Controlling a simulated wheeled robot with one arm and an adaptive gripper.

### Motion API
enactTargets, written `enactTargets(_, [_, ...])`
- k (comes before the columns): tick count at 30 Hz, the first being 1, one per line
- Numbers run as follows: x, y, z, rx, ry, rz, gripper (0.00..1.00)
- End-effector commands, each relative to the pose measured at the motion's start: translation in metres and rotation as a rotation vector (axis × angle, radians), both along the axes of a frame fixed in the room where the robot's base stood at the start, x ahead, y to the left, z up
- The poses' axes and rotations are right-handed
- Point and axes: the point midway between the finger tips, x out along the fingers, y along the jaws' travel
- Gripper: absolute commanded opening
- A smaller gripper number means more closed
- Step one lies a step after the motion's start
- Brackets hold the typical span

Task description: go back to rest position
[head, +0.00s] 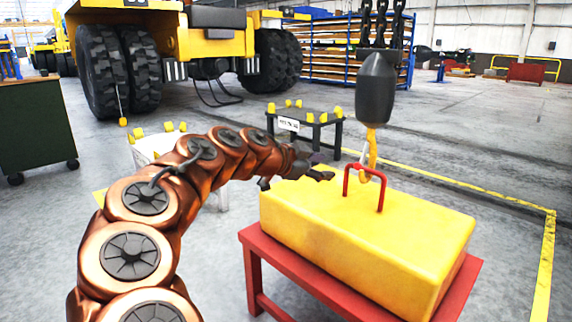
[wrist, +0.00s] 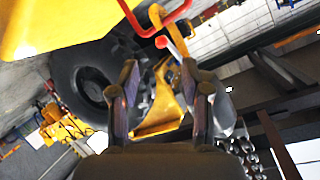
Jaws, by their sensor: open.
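My copper-coloured arm (head: 140,240) reaches from the lower left. My gripper (head: 296,178) is at the far left end of the yellow casting (head: 350,235), left of its red lifting handle (head: 380,195). The jaws also show in the wrist view (wrist: 168,88), apart with nothing held between them. A yellow hook (head: 372,148) hangs under a dark hoist block (head: 376,88) on chains. Its lower end meets the handle's top bar; whether it is through the handle I cannot tell. In the wrist view the hook (wrist: 188,85) shows beyond the fingers, with the red handle (wrist: 150,30) above.
The casting sits on a red stand (head: 262,262). A dark table with yellow posts (head: 325,128) stands behind it. A green cabinet (head: 38,125) is at left, a large yellow truck (head: 190,45) behind. Grey floor (head: 500,190) is open at right, with yellow lines.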

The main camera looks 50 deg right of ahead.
Motion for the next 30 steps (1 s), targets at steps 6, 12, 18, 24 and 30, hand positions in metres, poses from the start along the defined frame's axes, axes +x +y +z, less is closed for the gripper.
enactTargets(6, [0.000, 0.000, 0.000, 0.000, 0.000, 0.000, 0.47])
enactTargets(12, [-0.002, 0.008, 0.016, 0.026, 0.014, 0.015, 0.47])
enactTargets(18, [-0.009, 0.039, 0.057, 0.137, 0.075, 0.087, 0.47])
enactTargets(24, [-0.015, 0.076, 0.084, 0.280, 0.163, 0.201, 0.47])
enactTargets(30, [-0.021, 0.115, 0.105, 0.424, 0.262, 0.343, 0.47])
